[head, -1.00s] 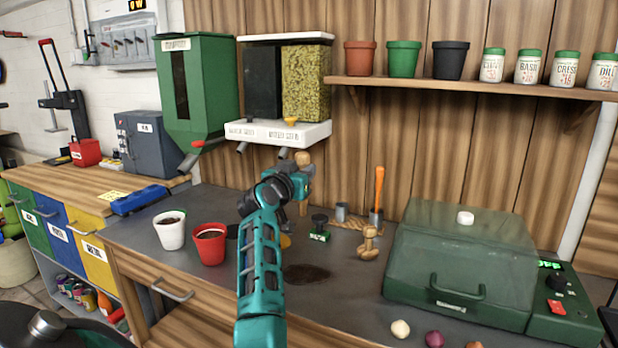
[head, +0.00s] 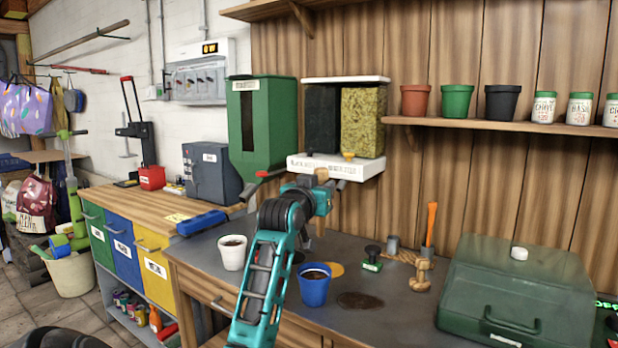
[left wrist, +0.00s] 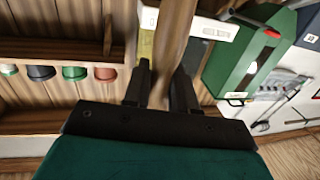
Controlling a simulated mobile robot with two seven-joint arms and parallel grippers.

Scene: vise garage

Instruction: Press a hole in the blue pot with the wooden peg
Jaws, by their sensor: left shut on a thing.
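The blue pot (head: 314,286) stands upright on the grey bench, filled with dark soil. My left gripper (head: 318,197) is shut on the wooden peg (head: 322,174), whose round top shows above the jaws. In the left wrist view the peg (left wrist: 176,42) runs between the two dark fingers (left wrist: 163,90). The gripper and peg appear above and behind the blue pot in the head view, near the dispensers. The peg's lower end is partly hidden by the arm. My right gripper is not in view.
A white pot (head: 233,253) with soil stands left of my arm. A green stamp (head: 372,260), a wooden tool (head: 424,274) and an orange-handled tool (head: 430,228) are to the right. A green lidded box (head: 515,290) fills the bench's right. Dispensers (head: 335,168) hang behind the gripper.

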